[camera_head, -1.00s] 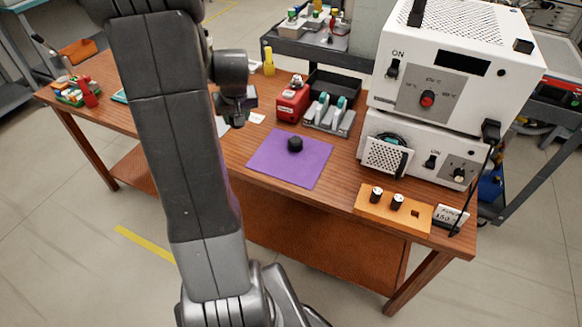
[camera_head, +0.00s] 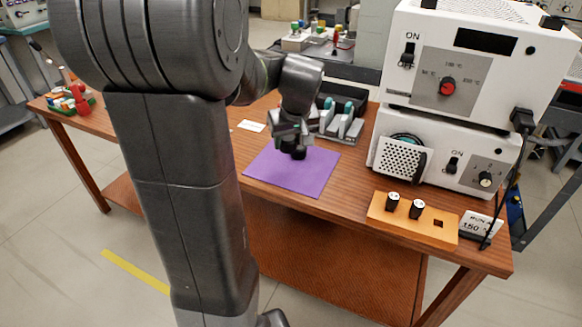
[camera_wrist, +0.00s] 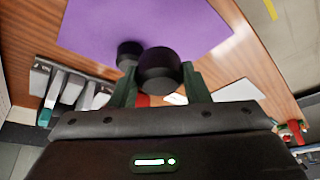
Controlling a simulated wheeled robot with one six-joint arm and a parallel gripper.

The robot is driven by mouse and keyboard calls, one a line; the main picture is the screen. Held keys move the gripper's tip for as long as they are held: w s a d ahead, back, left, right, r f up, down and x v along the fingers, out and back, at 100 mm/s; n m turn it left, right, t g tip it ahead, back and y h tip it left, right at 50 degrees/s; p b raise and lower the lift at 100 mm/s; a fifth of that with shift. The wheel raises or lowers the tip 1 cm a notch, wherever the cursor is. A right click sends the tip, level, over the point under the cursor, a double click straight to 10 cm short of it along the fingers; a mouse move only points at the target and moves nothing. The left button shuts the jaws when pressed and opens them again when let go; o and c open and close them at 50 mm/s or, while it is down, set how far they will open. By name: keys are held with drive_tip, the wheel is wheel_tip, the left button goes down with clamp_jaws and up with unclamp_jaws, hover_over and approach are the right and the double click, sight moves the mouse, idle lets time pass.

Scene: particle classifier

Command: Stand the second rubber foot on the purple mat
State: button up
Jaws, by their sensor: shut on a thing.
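The purple mat (camera_head: 285,178) lies flat on the wooden bench. In the wrist view, my gripper (camera_wrist: 160,82) is shut on a black round rubber foot (camera_wrist: 160,68). Another black rubber foot (camera_wrist: 129,50) stands on the purple mat (camera_wrist: 95,25), just beside and beyond the held one. In the head view, my gripper (camera_head: 291,141) is over the back part of the mat, with black shapes below it (camera_head: 299,153). It partly hides the feet there. I cannot tell whether the held foot touches the mat.
A grey rack with teal-topped items (camera_head: 340,122) stands just behind the mat. White instruments (camera_head: 440,150) are stacked to the right. An orange block (camera_head: 410,222) with black cylinders is at the front right. The front of the mat is clear.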

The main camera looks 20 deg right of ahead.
sight(287, 169)
wheel_tip(287, 169, down, 7)
drive_tip(key=shift+f+b, duration=0.15)
drive_tip(key=shift+b, duration=0.6)
drive_tip(key=shift+f, duration=0.2)
drive_tip(key=o, duration=1)
drive_tip(key=p+v, duration=0.2)
drive_tip(key=v, duration=1)
drive_tip(key=shift+w+r, duration=0.1)
drive_tip(key=shift+r, duration=0.15)
drive_tip(key=shift+p, duration=0.3)
